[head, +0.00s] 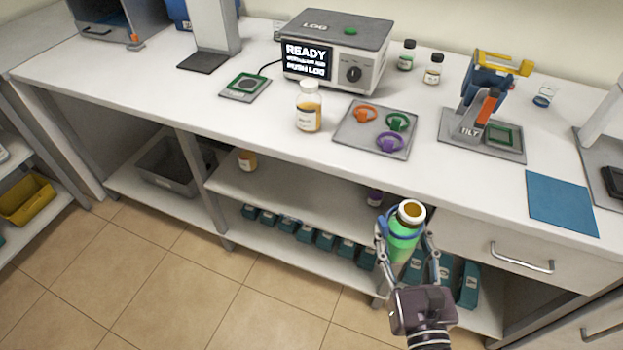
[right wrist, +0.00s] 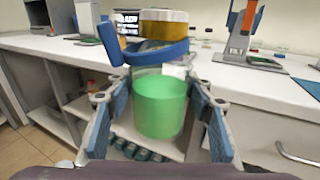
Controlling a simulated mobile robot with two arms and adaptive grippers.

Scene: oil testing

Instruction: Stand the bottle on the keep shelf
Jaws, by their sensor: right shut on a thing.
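My right gripper (head: 404,250) is shut on a bottle (head: 402,240) with green contents, a blue ring around its neck and an amber-brown top with a pale rim. In the right wrist view, the bottle (right wrist: 160,105) stands about upright between the fingers (right wrist: 158,120). The gripper holds it in front of the bench's open shelves, below the worktop edge. The upper shelf (head: 290,190) under the worktop holds an amber bottle (head: 247,160) at left and a purple bottle (head: 375,198) partly hidden near the right. No shelf label is readable. My left gripper is not in view.
The lower shelf holds a row of teal boxes (head: 308,235). A drawer (head: 500,250) is right of the shelves. On the worktop are an amber bottle (head: 309,108), a tray with colored rings (head: 345,135), a READY device (head: 335,50) and a tilt stand (head: 482,135). The upper shelf's middle is clear.

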